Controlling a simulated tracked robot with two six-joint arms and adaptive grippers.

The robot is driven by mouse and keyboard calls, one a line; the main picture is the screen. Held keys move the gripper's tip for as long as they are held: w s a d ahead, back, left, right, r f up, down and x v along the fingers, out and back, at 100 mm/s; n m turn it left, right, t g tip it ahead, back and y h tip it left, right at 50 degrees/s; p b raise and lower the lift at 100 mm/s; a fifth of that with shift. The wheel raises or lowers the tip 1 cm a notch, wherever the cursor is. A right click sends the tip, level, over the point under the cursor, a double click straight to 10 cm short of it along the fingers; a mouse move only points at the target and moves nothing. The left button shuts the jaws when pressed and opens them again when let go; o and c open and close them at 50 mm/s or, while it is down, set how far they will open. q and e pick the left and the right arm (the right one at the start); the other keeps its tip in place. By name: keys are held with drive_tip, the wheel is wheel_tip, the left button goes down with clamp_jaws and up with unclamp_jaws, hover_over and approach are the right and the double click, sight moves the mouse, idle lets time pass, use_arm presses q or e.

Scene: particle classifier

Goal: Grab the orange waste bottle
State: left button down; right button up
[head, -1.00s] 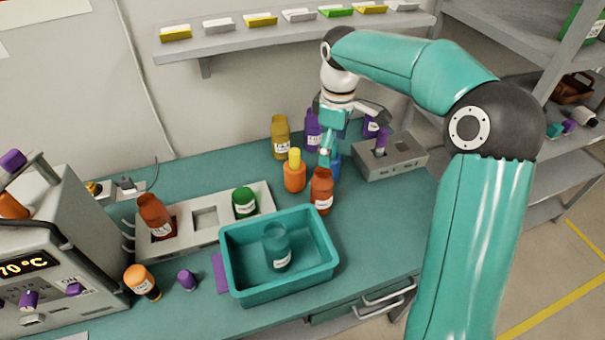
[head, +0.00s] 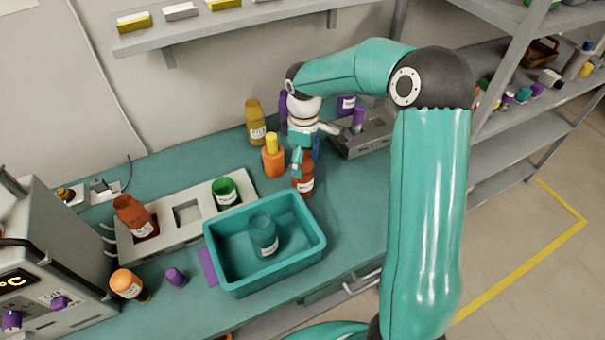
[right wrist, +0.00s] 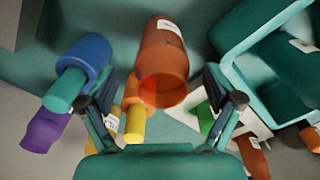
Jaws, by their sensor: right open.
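A rust-orange bottle with a white label (head: 307,187) stands on the teal bench, just behind the tray. In the right wrist view the same orange bottle (right wrist: 163,55) lies ahead of the gap between my fingers, its round top facing the camera. My right gripper (right wrist: 166,102) is open and empty. In the head view the right gripper (head: 300,163) is close above and behind this bottle and covers part of it. A brighter orange bottle with a yellow cap (head: 273,158) stands to its left. My left gripper is not in view.
A teal tray (head: 222,272) holding a teal bottle (head: 263,236) stands in front. A grey rack (head: 187,214) with brown and green bottles is at left. A yellow bottle (head: 255,122) and a grey block (head: 372,143) stand behind. Bench right of the tray is clear.

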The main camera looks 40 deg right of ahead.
drive_tip(key=shift+a+f+p, duration=0.1)
drive_tip(key=shift+f+p, duration=0.65)
drive_tip(key=shift+f, duration=1.9)
drive_tip(key=c, duration=1.3)
drive_tip(key=shift+o, duration=0.2)
drive_tip(key=shift+r, duration=0.1)
